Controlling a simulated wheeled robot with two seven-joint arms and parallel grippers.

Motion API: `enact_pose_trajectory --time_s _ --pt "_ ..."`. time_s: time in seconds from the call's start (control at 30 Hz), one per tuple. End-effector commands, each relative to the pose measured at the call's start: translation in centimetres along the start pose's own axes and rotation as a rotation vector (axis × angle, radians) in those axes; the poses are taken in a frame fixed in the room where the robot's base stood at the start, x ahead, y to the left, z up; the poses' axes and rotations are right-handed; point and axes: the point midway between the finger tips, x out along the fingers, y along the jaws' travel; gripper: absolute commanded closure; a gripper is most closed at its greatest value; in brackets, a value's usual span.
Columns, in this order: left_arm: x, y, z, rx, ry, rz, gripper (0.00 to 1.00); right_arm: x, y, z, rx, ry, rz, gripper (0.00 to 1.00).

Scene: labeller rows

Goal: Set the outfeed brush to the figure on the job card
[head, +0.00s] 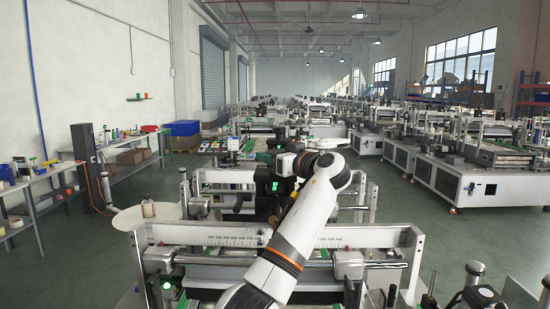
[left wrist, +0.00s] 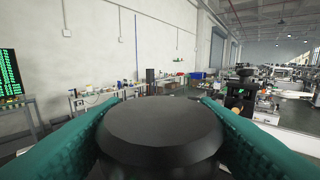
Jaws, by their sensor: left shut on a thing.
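My left gripper (left wrist: 160,106) is shut on a dark round knob (left wrist: 160,132), with a teal finger on each side of it in the left wrist view. The knob's flat face is towards the camera. In the head view my left arm reaches over the near labeller, and its wrist hides much of the grip. A white beam with a printed scale (head: 232,232) crosses the near labeller; the arm covers its middle. The figures are too small to read surely. I cannot make out the outfeed brush or a job card. My right gripper is not in view.
A metal rail (head: 205,257) runs below the beam, between upright end plates. A round white table (head: 128,219) with a brown bottle (head: 148,206) stands to the left. Workbenches line the left wall. A dark screen with green text (left wrist: 9,72) shows in the left wrist view.

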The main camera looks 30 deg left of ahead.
Motion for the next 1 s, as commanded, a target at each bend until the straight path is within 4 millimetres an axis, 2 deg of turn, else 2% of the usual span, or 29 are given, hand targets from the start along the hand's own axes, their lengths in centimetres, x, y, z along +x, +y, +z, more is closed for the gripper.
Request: enact_pose_trajectory --time_s 0.1,0.4,1.0 --pt "0.0 -0.1 0.4 0.005 -0.001 0.085 0.68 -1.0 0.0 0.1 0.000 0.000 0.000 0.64" --pt "0.0 0.1 0.4 0.003 -0.003 0.220 0.68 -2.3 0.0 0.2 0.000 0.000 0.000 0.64" --pt "0.0 0.1 0.2 -0.001 -0.003 0.274 0.68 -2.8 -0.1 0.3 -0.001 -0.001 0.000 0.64"
